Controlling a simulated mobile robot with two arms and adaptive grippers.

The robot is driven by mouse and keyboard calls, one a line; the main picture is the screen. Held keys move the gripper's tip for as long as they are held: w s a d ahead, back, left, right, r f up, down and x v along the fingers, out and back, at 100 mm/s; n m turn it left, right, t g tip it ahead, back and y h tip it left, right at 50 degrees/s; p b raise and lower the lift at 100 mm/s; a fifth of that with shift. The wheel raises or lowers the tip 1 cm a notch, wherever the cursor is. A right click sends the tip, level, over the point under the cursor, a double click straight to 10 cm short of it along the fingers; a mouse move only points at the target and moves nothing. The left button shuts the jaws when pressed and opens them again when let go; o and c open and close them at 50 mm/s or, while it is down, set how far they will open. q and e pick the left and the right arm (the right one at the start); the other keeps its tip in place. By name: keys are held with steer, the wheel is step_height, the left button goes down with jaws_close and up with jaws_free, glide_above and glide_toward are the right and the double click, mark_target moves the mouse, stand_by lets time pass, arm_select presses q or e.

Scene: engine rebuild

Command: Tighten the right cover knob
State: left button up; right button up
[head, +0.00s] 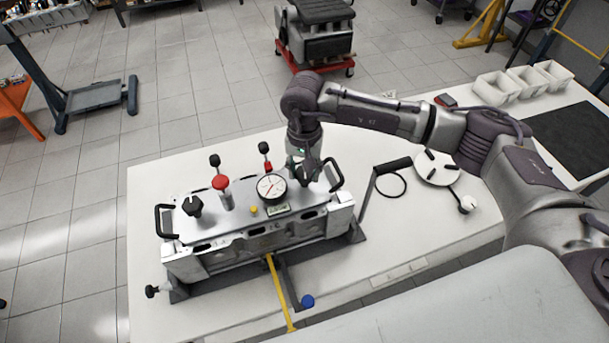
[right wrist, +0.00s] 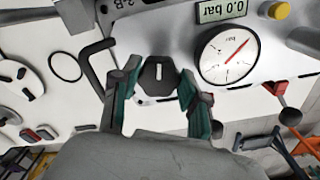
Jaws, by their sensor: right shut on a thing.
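The right cover knob (right wrist: 153,88) is dark and many-sided, with a white line across its top. It sits on the metal cover (head: 240,221) near the right handle. My right gripper (head: 307,170) points down over the cover's right end and hides the knob in the head view. In the right wrist view, my right gripper's (right wrist: 158,74) green-lined fingers stand on either side of the knob and are shut on it. The left cover knob (head: 192,207) is black and stands at the cover's other end. My left gripper is not in view.
A round gauge (head: 271,187), a display reading 0.0 bar (right wrist: 222,10), a yellow button (head: 253,210) and a red-topped valve (head: 221,183) are on the cover. A black handle (head: 334,177) stands close to my gripper. White bins (head: 497,88) are at back right.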

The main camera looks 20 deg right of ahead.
steer(key=m+b, duration=0.4)
steer(key=b, duration=0.1)
steer(key=m+b, duration=0.5)
steer(key=shift+w+a+f, duration=0.1)
steer(key=shift+w+f, duration=0.1)
steer(key=m+b, duration=0.2)
steer(key=m, duration=0.1)
steer(key=shift+b, duration=0.3)
steer(key=m+b, duration=0.2)
steer(key=m, duration=0.1)
steer(key=shift+w+r+b, duration=0.1)
steer(key=shift+b, duration=0.2)
steer(key=m+b, duration=0.2)
steer(key=m, duration=0.2)
steer(key=shift+w, duration=0.1)
steer(key=m+b, duration=0.2)
steer(key=m, duration=0.2)
steer(key=shift+m, duration=0.3)
steer(key=m+b, duration=0.1)
steer(key=m, duration=0.3)
steer(key=shift+m, duration=0.3)
steer(key=m, duration=0.1)
steer(key=m+b, duration=0.1)
steer(key=m, duration=0.2)
steer(key=shift+d+r+m, duration=0.15)
steer(key=shift+d+m, duration=0.1)
steer(key=shift+m, duration=0.15)
steer(key=shift+b, duration=0.3)
